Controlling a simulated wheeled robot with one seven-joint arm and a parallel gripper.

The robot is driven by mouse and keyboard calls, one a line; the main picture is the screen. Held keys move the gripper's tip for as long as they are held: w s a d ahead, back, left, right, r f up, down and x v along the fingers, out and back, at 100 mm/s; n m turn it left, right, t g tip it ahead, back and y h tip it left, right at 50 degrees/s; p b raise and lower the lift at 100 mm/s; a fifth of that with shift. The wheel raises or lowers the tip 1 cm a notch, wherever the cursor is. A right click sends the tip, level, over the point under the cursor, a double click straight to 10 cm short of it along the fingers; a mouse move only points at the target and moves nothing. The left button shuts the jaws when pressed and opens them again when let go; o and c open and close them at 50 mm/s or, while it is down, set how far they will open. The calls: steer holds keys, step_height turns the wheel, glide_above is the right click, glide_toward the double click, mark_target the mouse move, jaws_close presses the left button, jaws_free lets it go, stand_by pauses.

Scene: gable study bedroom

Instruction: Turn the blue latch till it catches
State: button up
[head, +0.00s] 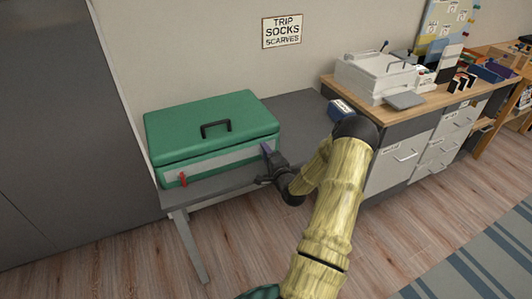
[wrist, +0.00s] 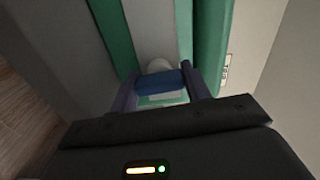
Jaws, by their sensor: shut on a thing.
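The green case (head: 215,135) lies with its lid down on a grey table, its black handle (head: 215,128) on top. A pale band runs along its front. The blue latch (wrist: 163,82) is at the right end of the case front. My gripper (head: 267,152) reaches it from the front right, mostly covering it in the head view. In the wrist view my gripper (wrist: 160,88) is shut on the blue latch, one finger at each end of the blue piece. Whether the latch is caught cannot be told. A red latch (head: 183,180) is at the left end of the case front.
The grey table (head: 298,115) is bare right of the case, except for a small blue box (head: 341,109) near its right end. A wooden-topped drawer unit (head: 425,118) with a white machine stands to the right. A sign (head: 282,31) hangs on the wall.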

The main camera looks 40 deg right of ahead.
steer(key=shift+o, duration=0.2)
steer(key=shift+m, duration=0.5)
steer(key=shift+f, duration=0.1)
steer(key=o, duration=1)
steer(key=shift+c, duration=0.2)
steer(key=v, duration=1.7)
steer(key=shift+s+a, duration=0.2)
steer(key=shift+w, duration=0.1)
